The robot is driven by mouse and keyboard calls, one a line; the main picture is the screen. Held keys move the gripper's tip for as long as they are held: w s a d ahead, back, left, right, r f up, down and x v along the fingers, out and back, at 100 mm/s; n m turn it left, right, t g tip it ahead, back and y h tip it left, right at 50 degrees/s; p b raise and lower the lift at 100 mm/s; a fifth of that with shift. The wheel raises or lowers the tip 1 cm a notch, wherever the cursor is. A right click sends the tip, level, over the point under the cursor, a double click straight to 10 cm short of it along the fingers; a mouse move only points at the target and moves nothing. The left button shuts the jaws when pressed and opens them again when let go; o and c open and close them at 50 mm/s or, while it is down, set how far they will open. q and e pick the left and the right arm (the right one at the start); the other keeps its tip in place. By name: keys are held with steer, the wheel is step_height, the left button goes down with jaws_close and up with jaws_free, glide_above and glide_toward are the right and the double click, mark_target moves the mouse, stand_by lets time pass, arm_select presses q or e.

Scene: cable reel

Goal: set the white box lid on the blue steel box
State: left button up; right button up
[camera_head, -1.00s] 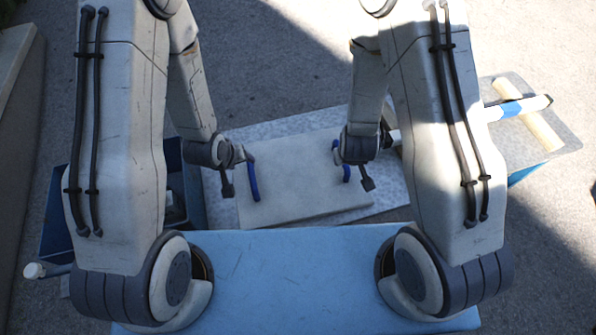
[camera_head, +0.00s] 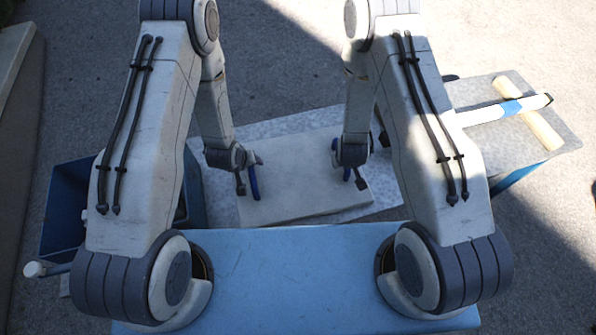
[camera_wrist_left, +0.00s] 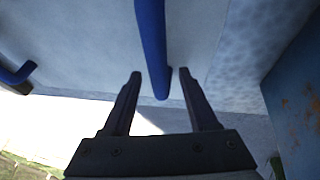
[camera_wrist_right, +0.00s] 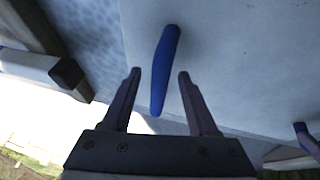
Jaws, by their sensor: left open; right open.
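The white box lid (camera_head: 300,185) lies flat on a speckled grey board, with a blue handle near each end. My left gripper (camera_head: 248,178) is open at the left handle (camera_head: 254,182); in the left wrist view that handle (camera_wrist_left: 153,50) runs between the open fingertips (camera_wrist_left: 159,74). My right gripper (camera_head: 354,176) is open at the right handle; in the right wrist view the handle (camera_wrist_right: 164,70) sits between the open fingers (camera_wrist_right: 159,76). Neither is closed on a handle. The blue steel box (camera_head: 65,200) stands at left, open-topped, partly hidden by my left arm.
The speckled board (camera_head: 285,128) extends around the lid. A grey table (camera_head: 480,90) at right holds a cream roller (camera_head: 540,125) and a white tube with a blue band (camera_head: 490,113). A rusty blue wall (camera_wrist_left: 298,100) is close at right in the left wrist view.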

arm_select(q)
steer(key=shift+w+f, duration=0.1)
steer(key=shift+f, duration=0.1)
arm_select(e)
steer(key=shift+w+f, duration=0.1)
steer(key=shift+f, duration=0.15)
arm_select(q)
jaws_close()
arm_select(e)
jaws_close()
steer(key=shift+r, duration=0.1)
stand_by(0.8)
